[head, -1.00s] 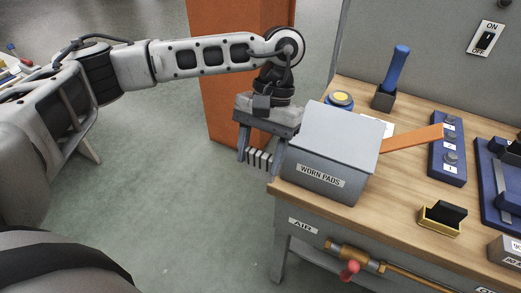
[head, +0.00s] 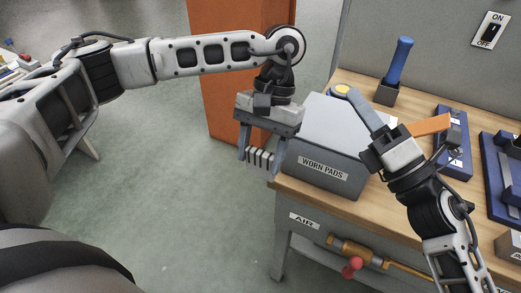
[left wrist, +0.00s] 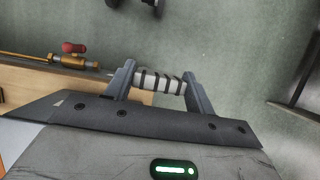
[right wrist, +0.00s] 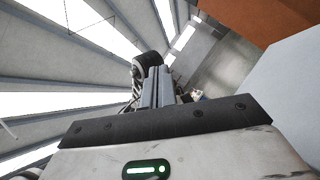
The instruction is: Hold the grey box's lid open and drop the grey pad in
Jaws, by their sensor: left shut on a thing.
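The grey box (head: 322,168), labelled WORN PADS, stands at the bench's near left corner in the head view. Its lid (head: 325,120) is down. The inside of the box is hidden.
A blue-handled tool (head: 399,60) stands in a dark holder behind the box. A yellow-topped round item (head: 342,90) is near my right fingertips. A blue button block (head: 455,150) is to the right. An orange post (head: 225,90) stands behind my left arm.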

